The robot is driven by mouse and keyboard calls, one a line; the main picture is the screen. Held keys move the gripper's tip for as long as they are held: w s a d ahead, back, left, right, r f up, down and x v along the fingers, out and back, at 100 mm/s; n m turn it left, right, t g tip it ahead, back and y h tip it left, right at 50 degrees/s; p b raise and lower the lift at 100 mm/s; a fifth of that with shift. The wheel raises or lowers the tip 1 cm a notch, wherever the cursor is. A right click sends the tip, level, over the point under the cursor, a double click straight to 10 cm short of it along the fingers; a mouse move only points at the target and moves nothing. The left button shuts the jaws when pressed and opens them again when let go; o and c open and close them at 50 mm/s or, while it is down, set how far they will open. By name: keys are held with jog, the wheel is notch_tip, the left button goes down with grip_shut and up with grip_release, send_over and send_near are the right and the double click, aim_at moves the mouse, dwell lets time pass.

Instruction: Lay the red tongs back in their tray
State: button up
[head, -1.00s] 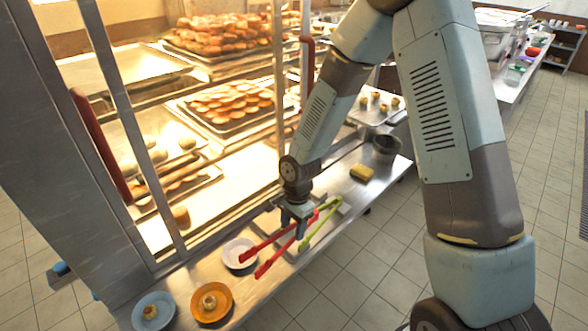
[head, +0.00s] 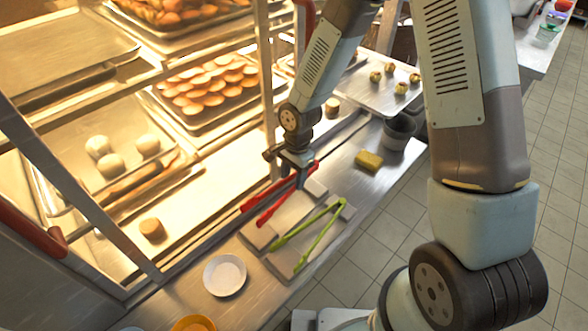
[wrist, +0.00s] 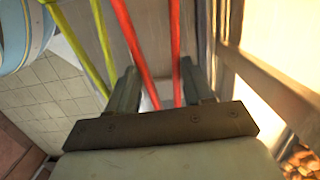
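The red tongs (head: 268,198) are between the fingers of my gripper (head: 300,176), with their two arms spread toward the left. The wrist view shows both red arms (wrist: 130,40) passing between my fingers (wrist: 160,88), which look closed against their outer sides. The tongs are over or beside the left pale grey tray (head: 262,238), with one tip past its far edge. I cannot tell whether they touch it. Green tongs (head: 325,232) lie on the neighbouring right tray (head: 285,264); they also show in the wrist view (wrist: 82,45).
A heated glass-front cabinet with pastry trays (head: 215,98) runs along the left; its post (head: 265,80) stands close behind my gripper.

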dwell(0.4)
jog(key=shift+d+f, duration=0.1)
jog(key=shift+f, duration=4.2)
jog(key=o, duration=0.6)
jog(key=shift+o, duration=0.2)
jog(key=shift+w+r, duration=0.1)
notch_tip(320, 180, up, 13)
jog(key=w+d, duration=0.1)
jog(key=shift+w+r, duration=0.15)
jog(key=shift+r, duration=0.05)
